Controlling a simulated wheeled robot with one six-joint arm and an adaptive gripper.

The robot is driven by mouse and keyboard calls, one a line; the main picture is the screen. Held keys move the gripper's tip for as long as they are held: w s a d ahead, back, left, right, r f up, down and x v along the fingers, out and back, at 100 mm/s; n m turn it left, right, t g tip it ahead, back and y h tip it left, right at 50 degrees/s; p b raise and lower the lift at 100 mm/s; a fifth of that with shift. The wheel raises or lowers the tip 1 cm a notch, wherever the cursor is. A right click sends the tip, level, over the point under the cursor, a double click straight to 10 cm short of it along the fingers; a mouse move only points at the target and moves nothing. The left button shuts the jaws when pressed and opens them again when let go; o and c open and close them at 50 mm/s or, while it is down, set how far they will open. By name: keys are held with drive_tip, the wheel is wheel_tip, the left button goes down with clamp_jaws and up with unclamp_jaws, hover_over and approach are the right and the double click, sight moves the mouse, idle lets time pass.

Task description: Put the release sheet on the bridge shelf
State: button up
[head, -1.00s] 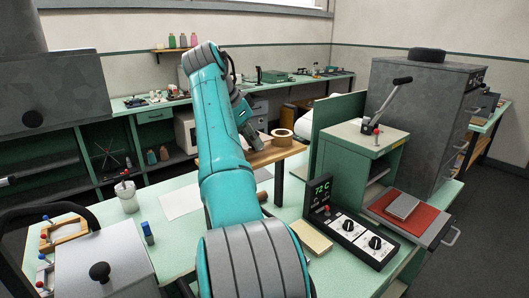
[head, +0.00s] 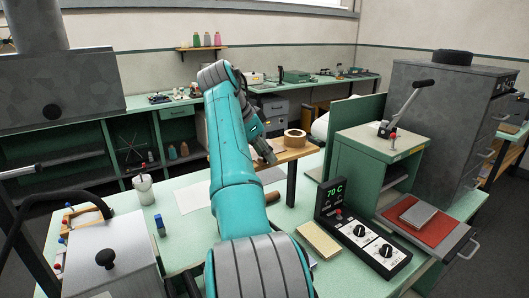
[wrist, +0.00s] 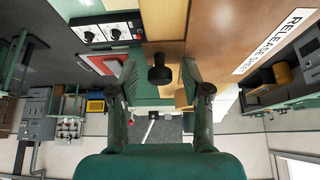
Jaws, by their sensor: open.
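My gripper (wrist: 158,88) is open, its two fingers apart and no held sheet visible between them. My arm hides part of the bench and shelf.
Right of my arm stand a control box (head: 362,232) reading 70 C, a pale block (head: 319,240) and a green press (head: 378,152) with a lever (head: 408,108) and red pad (head: 412,228).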

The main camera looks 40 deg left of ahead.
drive_tip(key=v, duration=1.2)
idle(0.4)
